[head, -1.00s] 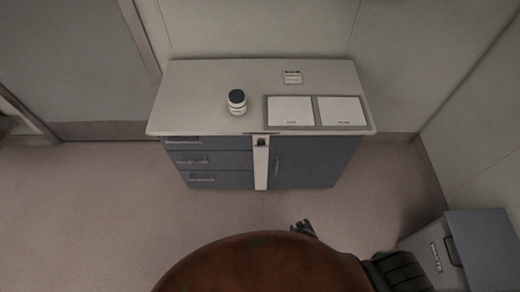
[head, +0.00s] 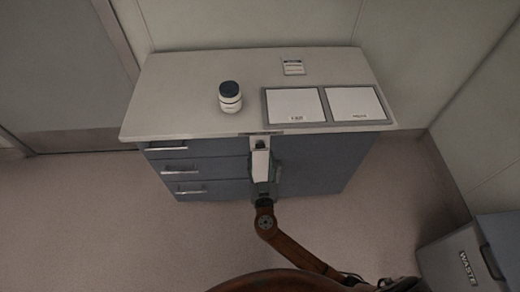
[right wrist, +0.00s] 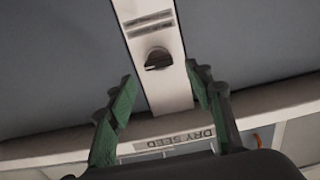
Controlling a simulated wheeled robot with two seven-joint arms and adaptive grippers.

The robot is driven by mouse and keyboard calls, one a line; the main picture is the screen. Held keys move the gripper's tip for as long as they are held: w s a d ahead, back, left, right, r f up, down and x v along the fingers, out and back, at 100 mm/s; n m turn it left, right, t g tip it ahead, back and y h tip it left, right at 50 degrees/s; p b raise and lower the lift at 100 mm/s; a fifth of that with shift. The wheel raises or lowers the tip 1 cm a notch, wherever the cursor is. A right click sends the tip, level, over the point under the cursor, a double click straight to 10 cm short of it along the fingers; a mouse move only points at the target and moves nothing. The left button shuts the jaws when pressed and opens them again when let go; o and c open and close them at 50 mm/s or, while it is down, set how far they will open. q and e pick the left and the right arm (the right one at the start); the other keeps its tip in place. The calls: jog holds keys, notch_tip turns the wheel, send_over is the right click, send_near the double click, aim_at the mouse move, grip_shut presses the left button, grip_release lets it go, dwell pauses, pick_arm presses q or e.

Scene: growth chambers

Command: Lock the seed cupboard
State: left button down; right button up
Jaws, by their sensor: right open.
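The seed cupboard (head: 325,165) is a grey-blue door in the right part of a white-topped cabinet. A white upright strip (head: 260,162) stands between the door and the drawers. A dark knob (right wrist: 158,59) sits on this strip and also shows in the head view (head: 261,144). A "DRY SEED" label (right wrist: 180,139) appears upside down in the right wrist view. My right gripper (head: 264,175) is in front of the strip, below the knob. In the wrist view its green-padded fingers (right wrist: 160,74) are apart, one on each side of the strip, with nothing between them. My left gripper is out of view.
A white jar with a dark lid (head: 230,97), two white-topped trays (head: 324,105) and a small card (head: 293,67) are on the worktop (head: 185,90). Drawers (head: 195,170) are left of the strip. A waste bin (head: 450,262) stands at lower right. The floor at left is clear.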

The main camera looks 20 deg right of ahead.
aim_at(260, 146)
jog(key=shift+x, duration=2.2)
jog(key=shift+f, duration=0.1)
jog(key=shift+c, duration=0.3)
jog(key=c, duration=1.1)
